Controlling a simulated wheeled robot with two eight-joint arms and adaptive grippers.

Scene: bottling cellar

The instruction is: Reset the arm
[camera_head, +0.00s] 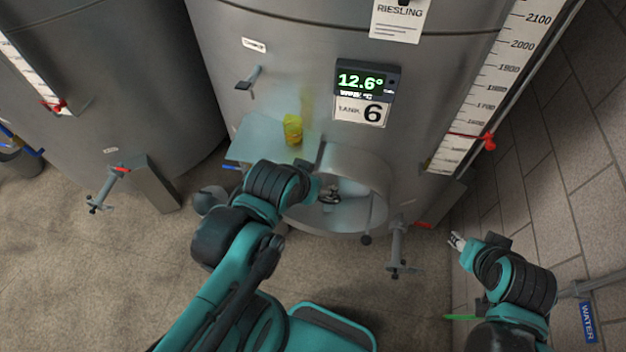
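My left arm reaches up from the bottom of the view to the front of tank 6. Its gripper (313,178) is at the left edge of the tank's round opening (372,175), largely hidden by the wrist, so its fingers cannot be made out. My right gripper (457,240) is at the lower right, apart from the tank, pointing up and left. Its fingertips are small and pale, and I see nothing between them. Whether they are open or shut is unclear.
Tank 6 (290,40) fills the centre. A shelf-like plate (252,140) with a yellow object (293,130) is left of the opening. A valve handle (398,250) stands below right. A brick wall (540,150) and water pipe sign (588,322) are right. Open floor (100,270) lies left.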

